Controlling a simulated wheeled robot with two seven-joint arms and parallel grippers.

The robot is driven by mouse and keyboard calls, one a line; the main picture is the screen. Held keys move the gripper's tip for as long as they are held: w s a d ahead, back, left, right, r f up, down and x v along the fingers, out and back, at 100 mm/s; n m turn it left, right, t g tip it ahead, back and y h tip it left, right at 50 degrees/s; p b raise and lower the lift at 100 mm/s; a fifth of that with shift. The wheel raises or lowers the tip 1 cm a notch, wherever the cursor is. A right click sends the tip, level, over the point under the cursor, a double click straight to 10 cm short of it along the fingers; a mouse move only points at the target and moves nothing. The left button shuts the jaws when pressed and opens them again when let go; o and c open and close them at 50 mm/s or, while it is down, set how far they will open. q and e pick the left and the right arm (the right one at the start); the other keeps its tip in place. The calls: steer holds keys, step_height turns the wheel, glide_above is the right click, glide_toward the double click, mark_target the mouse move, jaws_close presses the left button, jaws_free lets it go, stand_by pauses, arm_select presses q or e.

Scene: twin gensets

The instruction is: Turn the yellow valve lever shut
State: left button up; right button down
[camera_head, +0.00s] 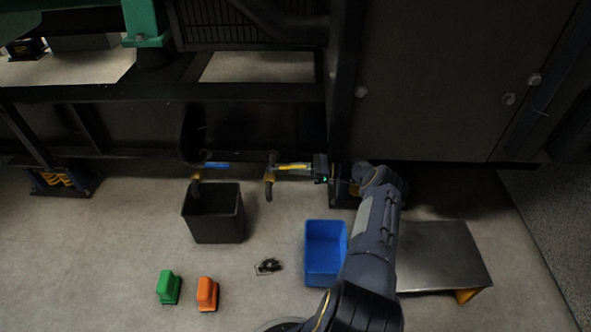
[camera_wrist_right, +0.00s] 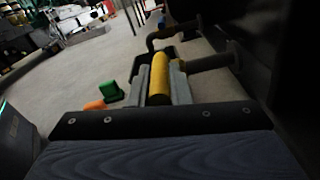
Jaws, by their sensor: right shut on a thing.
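The yellow valve lever (camera_head: 292,167) sticks out sideways from a pipe with a downturned spout (camera_head: 269,186) under the dark machine frame. My right gripper (camera_head: 312,170) reaches the lever from the right, at its free end. In the right wrist view the yellow lever (camera_wrist_right: 159,76) lies between the two grey fingers of my right gripper (camera_wrist_right: 161,86), which are shut on it. A second valve with a blue lever (camera_head: 216,165) sits to the left. My left gripper is in neither view.
A black bin (camera_head: 214,228) stands on the floor below the valves. A blue bin (camera_head: 325,262), a low metal-topped platform (camera_head: 440,255), a green block (camera_head: 168,287) and an orange block (camera_head: 207,294) stand nearer. A dark coiled item (camera_head: 268,266) lies between.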

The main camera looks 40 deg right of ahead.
steer(key=c, duration=1.4)
jaws_free()
steer(key=shift+o, duration=0.2)
steer(key=shift+d, duration=0.1)
steer(key=v, duration=0.7)
steer(key=shift+s+d, duration=0.25)
steer(key=shift+d, duration=0.05)
